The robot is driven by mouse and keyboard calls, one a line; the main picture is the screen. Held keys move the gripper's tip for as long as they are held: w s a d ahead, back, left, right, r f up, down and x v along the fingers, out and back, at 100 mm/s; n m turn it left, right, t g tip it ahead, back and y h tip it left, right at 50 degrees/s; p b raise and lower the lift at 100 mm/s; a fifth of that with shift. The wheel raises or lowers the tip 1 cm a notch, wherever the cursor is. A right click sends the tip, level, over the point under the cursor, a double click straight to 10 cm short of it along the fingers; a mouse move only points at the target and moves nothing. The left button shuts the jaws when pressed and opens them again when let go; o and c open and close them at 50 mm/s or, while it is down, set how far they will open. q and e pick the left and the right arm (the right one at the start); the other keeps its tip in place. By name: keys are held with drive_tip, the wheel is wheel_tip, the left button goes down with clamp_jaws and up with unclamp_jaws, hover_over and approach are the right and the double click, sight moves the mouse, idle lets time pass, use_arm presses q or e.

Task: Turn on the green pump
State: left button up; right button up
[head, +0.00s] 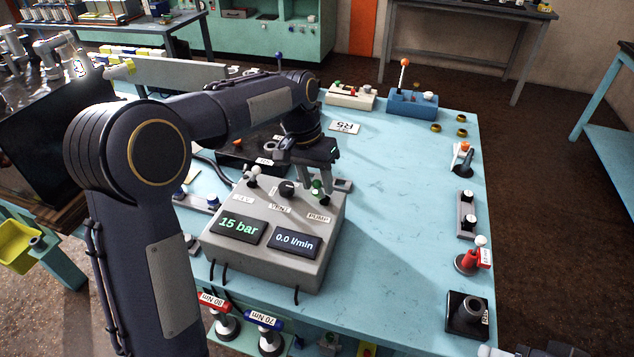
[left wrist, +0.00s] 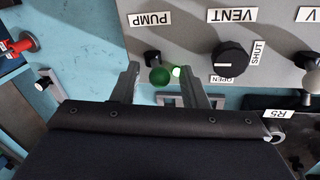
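The grey pump box (head: 262,262) stands on the blue table, with displays reading 15 bar and 0.0 l/min. Its green-knobbed switch (head: 317,187) stands by the PUMP label (head: 318,217). In the left wrist view the green knob (left wrist: 160,76) shows between my left gripper's (left wrist: 158,92) open fingers, with a small bright green spot beside it. I cannot tell whether a finger touches the knob. In the head view my left gripper (head: 305,170) hangs over the far edge of the box. A grey part at the bottom right edge seems to be my right gripper (head: 528,351), mostly cut off.
The black VENT knob (left wrist: 230,58) and a white-knobbed switch (head: 254,174) share the box top. Red and blue torque tools (head: 263,322) hang at the front edge. A red valve (head: 470,260) and a black block (head: 467,312) stand at the right. The table's middle right is clear.

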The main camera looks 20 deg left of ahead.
use_arm(q)
drive_tip(key=v, duration=0.7)
drive_tip(key=s+a+n+t+h, duration=0.1)
drive_tip(key=s+a+t, duration=0.15)
drive_tip(key=s, duration=0.55)
drive_tip(key=s+a+n+t+h, duration=0.1)
drive_tip(key=s+a, duration=0.2)
drive_tip(key=s, duration=0.6)
drive_tip(key=s+d+f+n+t, duration=0.2)
drive_tip(key=s+f, duration=0.5)
drive_tip(key=s, duration=0.4)
drive_tip(key=shift+y, duration=0.3)
